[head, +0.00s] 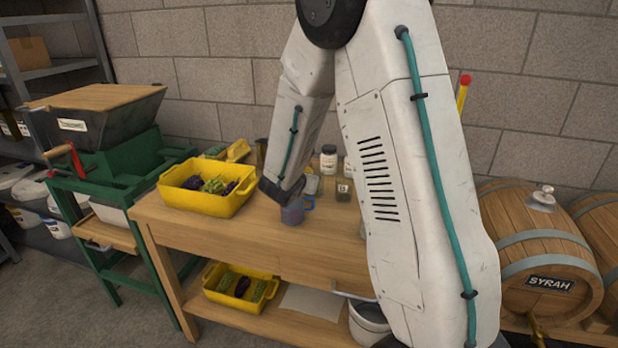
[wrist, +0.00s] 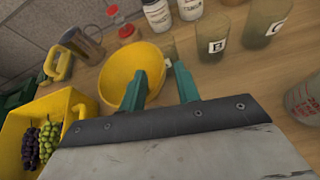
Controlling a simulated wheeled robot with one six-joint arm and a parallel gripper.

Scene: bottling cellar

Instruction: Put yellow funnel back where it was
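The yellow funnel (wrist: 128,62) shows in the wrist view, just left of centre, its wide round mouth facing up toward the camera. My gripper (wrist: 161,78) has two teal fingers spread apart, with bare wood and part of a jar showing between them. The left finger overlaps the funnel's right side in the picture; I cannot tell whether it touches. The funnel's spout and what lies under it are hidden. I cannot clearly make out the funnel there.
A yellow crate of grapes (head: 197,203) stands left on the bench (head: 240,246). Labelled glass jars (wrist: 211,43) and white-labelled bottles (wrist: 158,15) stand close behind.

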